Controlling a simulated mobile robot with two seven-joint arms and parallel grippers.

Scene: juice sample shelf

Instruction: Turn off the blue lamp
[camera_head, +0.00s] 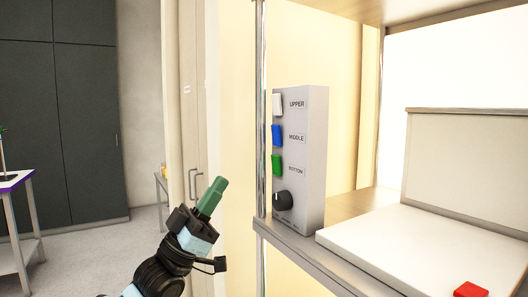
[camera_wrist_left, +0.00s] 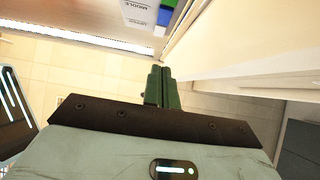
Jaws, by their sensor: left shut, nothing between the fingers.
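A grey control box (camera_head: 312,160) stands on the shelf. It has a white button (camera_head: 277,105) labelled UPPER, a blue button (camera_head: 276,135) labelled MIDDLE, a green button (camera_head: 276,165) labelled BOTTOM and a black knob (camera_head: 283,201). No separate blue lamp shows. My left gripper (camera_head: 218,184), with green fingers, is shut and empty, left of the box and apart from it. In the left wrist view the shut fingers (camera_wrist_left: 161,74) point towards the box (camera_wrist_left: 138,14); its blue button (camera_wrist_left: 165,15) shows at the top edge. My right gripper is out of view.
A metal post (camera_head: 261,110) rises at the shelf's front left corner, beside the box. A white panel (camera_head: 400,245) lies on the shelf (camera_head: 300,255) at right, with a red block (camera_head: 470,290) on it. A table (camera_head: 18,182) stands far left.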

